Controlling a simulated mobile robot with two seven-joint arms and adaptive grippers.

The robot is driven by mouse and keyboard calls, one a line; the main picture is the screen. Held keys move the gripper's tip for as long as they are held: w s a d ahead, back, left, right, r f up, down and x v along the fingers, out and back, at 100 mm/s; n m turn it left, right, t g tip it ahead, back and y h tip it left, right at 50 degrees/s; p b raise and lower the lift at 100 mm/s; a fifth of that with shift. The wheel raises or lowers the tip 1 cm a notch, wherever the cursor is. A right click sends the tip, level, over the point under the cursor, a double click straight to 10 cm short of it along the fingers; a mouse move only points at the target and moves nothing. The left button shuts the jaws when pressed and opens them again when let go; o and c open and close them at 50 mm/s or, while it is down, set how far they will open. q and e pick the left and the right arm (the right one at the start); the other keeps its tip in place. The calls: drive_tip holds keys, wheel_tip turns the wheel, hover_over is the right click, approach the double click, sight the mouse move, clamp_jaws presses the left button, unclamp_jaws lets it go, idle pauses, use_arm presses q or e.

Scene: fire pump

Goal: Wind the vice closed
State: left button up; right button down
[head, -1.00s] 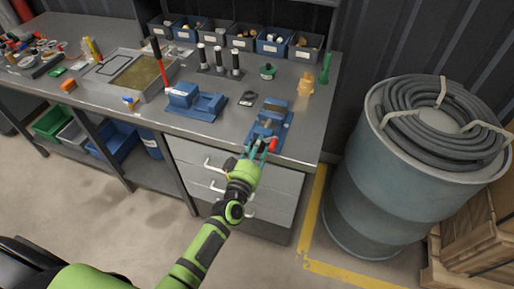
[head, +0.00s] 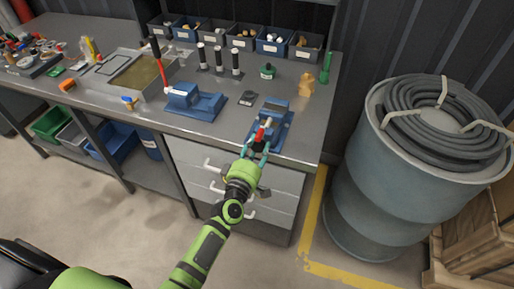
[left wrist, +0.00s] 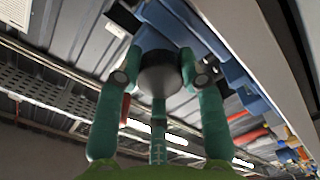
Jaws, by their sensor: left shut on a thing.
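The blue vice (head: 284,126) sits at the front edge of the bench, right of centre in the head view. Its crank has a red grip (head: 265,126), which now points up and away from me over the vice. My left gripper (head: 257,153) is at the front end of the vice, with its teal fingers shut on the dark round crank hub (left wrist: 160,73). In the left wrist view the hub lies between the two fingers. The gap between the vice jaws is too small to judge. My right gripper is not in view.
A second blue fixture (head: 196,102) stands left of the vice, with a small dark item (head: 247,98) between them. A tan fitting (head: 307,84) and green bottle (head: 326,68) stand behind to the right. Drawers (head: 240,178) are below; a large drum (head: 358,190) stands right.

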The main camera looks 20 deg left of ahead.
use_arm(q)
drive_tip(key=shift+r+n, duration=0.15)
drive_tip(key=shift+n, duration=0.25)
drive_tip(key=o, duration=1.1)
drive_tip(key=shift+o, duration=0.2)
drive_tip(key=s, duration=1.2)
drive_tip(key=shift+a, duration=0.25)
